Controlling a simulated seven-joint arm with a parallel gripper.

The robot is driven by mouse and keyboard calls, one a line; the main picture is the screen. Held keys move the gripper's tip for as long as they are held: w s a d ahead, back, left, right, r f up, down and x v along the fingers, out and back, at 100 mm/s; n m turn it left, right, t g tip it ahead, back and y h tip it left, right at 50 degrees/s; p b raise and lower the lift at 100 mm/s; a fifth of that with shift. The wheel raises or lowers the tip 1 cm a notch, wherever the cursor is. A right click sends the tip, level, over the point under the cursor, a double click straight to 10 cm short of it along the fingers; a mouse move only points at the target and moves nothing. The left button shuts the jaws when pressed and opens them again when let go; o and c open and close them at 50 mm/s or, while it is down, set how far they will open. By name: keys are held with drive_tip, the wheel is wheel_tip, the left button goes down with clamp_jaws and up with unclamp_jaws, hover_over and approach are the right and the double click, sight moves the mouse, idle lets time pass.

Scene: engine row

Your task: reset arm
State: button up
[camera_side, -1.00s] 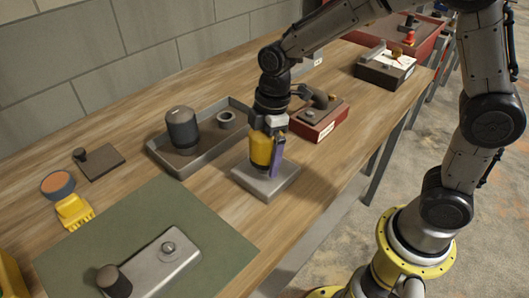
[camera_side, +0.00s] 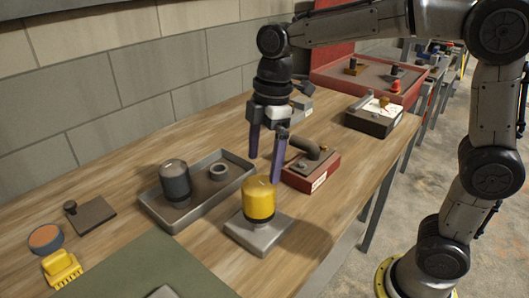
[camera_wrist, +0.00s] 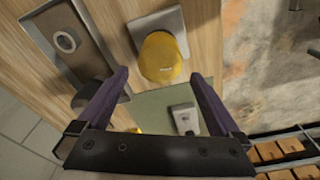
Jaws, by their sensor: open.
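My gripper (camera_side: 267,160) is open and empty, its two purple fingers pointing down above the bench. It also shows in the wrist view (camera_wrist: 158,90), with the fingers spread wide. A yellow cylinder (camera_side: 258,199) stands upright on a square grey plate (camera_side: 262,239), below the fingertips and apart from them. In the wrist view the yellow cylinder (camera_wrist: 162,58) is ahead of the fingers, on its plate (camera_wrist: 151,20).
A grey tray (camera_side: 212,197) with a dark cylinder (camera_side: 174,182) and a ring (camera_side: 218,172) is to the left. A red box with a pipe (camera_side: 311,174) stands close on the right. A green mat (camera_side: 130,270) lies at front left. A red tray (camera_side: 340,83) is behind.

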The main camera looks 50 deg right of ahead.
drive_tip(key=shift+r, duration=0.4)
drive_tip(key=s+d+r+m+t, duration=0.3)
drive_tip(key=s+d+r, duration=0.2)
drive_tip(key=s, duration=0.4)
drive_tip(key=s+d+f+m+t+h, duration=0.1)
drive_tip(key=s+d+f+m+t, duration=0.1)
drive_tip(key=s+f+m, duration=0.5)
drive_tip(key=s+d+m, duration=0.1)
drive_tip(key=s+m, duration=0.1)
drive_tip(key=m, duration=0.1)
drive_tip(key=shift+d+f+m, duration=0.2)
drive_tip(key=shift+d+m, duration=0.1)
drive_tip(key=shift+d, duration=0.1)
